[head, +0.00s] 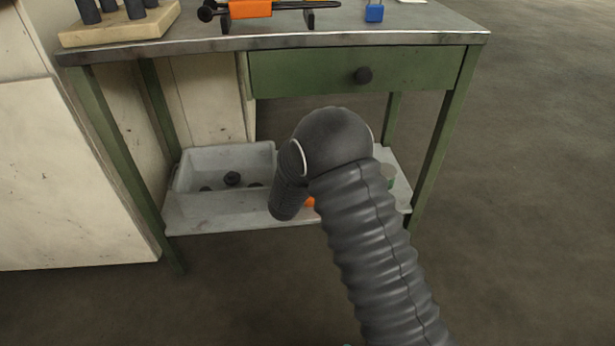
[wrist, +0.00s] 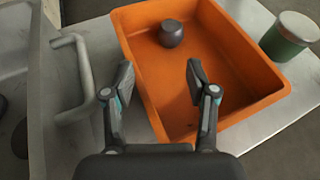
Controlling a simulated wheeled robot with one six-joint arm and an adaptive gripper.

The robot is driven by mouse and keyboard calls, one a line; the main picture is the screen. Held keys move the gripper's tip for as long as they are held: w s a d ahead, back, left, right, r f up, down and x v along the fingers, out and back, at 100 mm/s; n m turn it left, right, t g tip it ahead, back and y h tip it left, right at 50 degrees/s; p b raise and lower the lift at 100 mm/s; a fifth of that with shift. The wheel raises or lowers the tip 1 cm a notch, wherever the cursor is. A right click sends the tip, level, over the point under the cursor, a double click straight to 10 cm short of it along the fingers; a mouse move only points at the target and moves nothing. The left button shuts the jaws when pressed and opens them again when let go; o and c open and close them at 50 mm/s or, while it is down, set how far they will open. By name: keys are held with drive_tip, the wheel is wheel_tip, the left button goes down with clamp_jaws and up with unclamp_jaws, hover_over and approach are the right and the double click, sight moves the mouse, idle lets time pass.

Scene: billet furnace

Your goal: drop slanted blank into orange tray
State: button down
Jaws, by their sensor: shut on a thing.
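The orange tray (wrist: 243,62) fills the middle of the wrist view. In the head view only a sliver of it (head: 310,202) shows behind my arm on the lower shelf. A dark grey rounded blank (wrist: 171,34) is within the tray's outline near its far wall, beyond my fingertips; I cannot make out a slanted face. My gripper (wrist: 160,82) is over the tray's near left part. Its two fingers stand well apart, and only orange tray shows between them. In the head view my arm hides the fingers.
A grey bin (head: 225,160) with several dark pieces stands left on the shelf; a grey handle (wrist: 72,80) shows beside it. A green jar with a pale lid (wrist: 290,36) stands right of the tray. The green bench's drawer (head: 310,72) and top are above the shelf.

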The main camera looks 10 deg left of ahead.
drive_tip(key=shift+f+b, duration=0.5)
drive_tip(key=shift+c, duration=1.4)
unclamp_jaws()
drive_tip(key=shift+r+p, duration=0.65)
drive_tip(key=shift+p, duration=0.1)
drive_tip(key=shift+s+a+r, duration=0.1)
drive_tip(key=shift+s+r, duration=0.1)
drive_tip(key=shift+s, duration=0.15)
drive_tip(key=v, duration=1.1)
drive_tip(key=shift+s+p, duration=0.15)
drive_tip(key=shift+p, duration=0.25)
